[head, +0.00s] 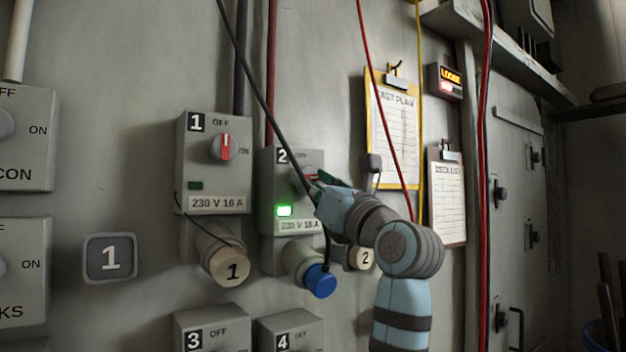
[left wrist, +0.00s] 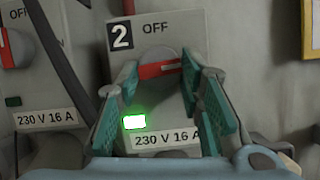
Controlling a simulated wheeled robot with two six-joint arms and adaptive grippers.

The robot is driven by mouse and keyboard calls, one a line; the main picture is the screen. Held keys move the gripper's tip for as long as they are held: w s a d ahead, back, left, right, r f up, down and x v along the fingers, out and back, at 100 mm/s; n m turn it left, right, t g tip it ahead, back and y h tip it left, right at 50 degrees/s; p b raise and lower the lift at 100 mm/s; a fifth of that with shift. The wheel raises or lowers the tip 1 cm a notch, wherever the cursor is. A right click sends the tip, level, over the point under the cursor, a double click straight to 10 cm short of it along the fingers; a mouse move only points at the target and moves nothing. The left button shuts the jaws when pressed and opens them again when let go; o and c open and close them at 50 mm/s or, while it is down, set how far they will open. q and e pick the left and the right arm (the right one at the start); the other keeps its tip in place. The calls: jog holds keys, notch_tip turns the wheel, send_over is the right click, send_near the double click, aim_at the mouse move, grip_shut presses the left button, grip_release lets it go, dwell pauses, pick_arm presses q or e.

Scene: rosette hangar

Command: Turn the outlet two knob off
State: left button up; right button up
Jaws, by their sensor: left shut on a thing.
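The outlet two box (head: 265,195) is grey, with a "2" label and a lit green lamp (head: 284,211). Its knob (left wrist: 158,66) has a red bar lying nearly level, across from the OFF mark above it. In the head view the knob is partly hidden by my left gripper (head: 318,187), which reaches in from the right side of the picture. In the left wrist view the teal fingers of my left gripper (left wrist: 160,82) stand on both sides of the knob and are shut on it. My right gripper is in neither view.
The outlet one box (head: 185,165) stands to the left, its red knob upright and its lamp dark. A blue plug (head: 320,281) sits in the socket under outlet two. Dark and red cables hang close to my gripper. Clipboards (head: 393,130) hang to the right.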

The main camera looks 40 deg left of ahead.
pick_arm(q)
jog(key=n+g+p, duration=0.1)
jog(key=n+p, duration=0.2)
jog(key=n+g+p, duration=0.2)
jog(key=n, duration=0.2)
jog(key=n+g+p, duration=0.2)
jog(key=n+p, duration=0.1)
jog(key=n, duration=0.1)
jog(key=shift+w+d+r+y+p, duration=0.1)
jog(key=shift+w+r+y+p, duration=0.2)
jog(key=shift+w+r+p, duration=0.1)
jog(key=shift+n+g+p, duration=0.7)
jog(key=shift+n, duration=0.4)
jog(key=n+g+h+p, duration=0.1)
jog(key=n, duration=0.2)
jog(key=shift+w+n+g, duration=0.15)
jog(key=shift+n+g, duration=0.15)
jog(key=n+h, duration=0.1)
jog(key=n, duration=0.4)
jog(key=shift+g+h, duration=0.4)
jog(key=shift+r+n, duration=0.1)
jog(key=shift+n, duration=0.2)
jog(key=o, duration=1.2)
jog(key=shift+w, duration=0.1)
jog(key=shift+c, duration=0.2)
